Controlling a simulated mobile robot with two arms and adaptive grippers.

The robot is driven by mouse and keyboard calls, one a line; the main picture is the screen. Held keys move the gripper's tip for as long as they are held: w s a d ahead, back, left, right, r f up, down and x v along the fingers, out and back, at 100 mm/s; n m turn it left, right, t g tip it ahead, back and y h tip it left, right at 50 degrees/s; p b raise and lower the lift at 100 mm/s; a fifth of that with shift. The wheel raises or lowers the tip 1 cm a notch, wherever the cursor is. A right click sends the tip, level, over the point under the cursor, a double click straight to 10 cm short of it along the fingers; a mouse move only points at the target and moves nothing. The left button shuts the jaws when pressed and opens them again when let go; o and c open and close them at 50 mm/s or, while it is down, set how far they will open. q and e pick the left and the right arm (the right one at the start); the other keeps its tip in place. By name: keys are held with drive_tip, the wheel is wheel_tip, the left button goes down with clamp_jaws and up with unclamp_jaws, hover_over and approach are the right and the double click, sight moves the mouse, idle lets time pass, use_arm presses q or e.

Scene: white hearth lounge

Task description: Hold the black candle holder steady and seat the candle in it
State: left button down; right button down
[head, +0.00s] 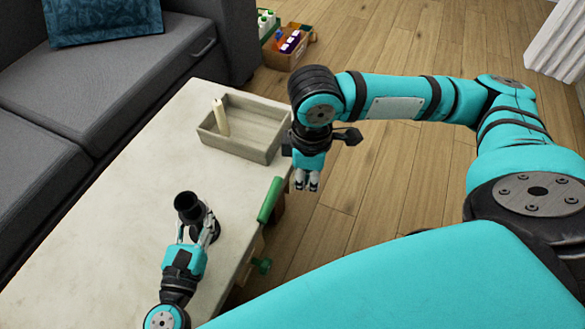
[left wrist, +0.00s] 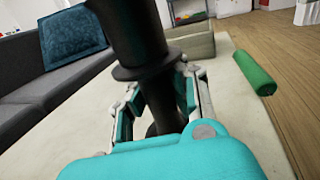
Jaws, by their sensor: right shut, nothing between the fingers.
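The black candle holder (head: 187,204) stands upright on the pale table. Its dark cup and stem (left wrist: 160,98) fill the middle of the left wrist view. My left gripper (head: 197,228) has its fingers on both sides of the stem and looks shut on it. The fingers partly hide the holder's lower part. The cream candle (head: 221,118) stands nearly upright, slightly tilted, in the left part of a grey tray (head: 268,148). My right gripper (head: 307,184) is shut and empty, pointing down just off the table's right edge, beside the tray and apart from the candle.
A green cylinder (head: 269,200) lies at the table's (head: 110,220) right edge. A grey sofa (head: 60,120) with a blue cushion (head: 100,18) borders the left. Boxes with bottles (head: 290,42) stand on the floor behind. The tabletop between holder and tray is clear.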

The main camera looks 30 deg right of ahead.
sight(270, 201)
wheel_tip(270, 201, down, 10)
drive_tip(key=shift+w+a+r, duration=0.2)
drive_tip(key=shift+w+a, duration=1.1)
drive_tip(key=shift+a, duration=0.3)
drive_tip(key=shift+w+a, duration=0.5)
drive_tip(key=shift+a, duration=0.15)
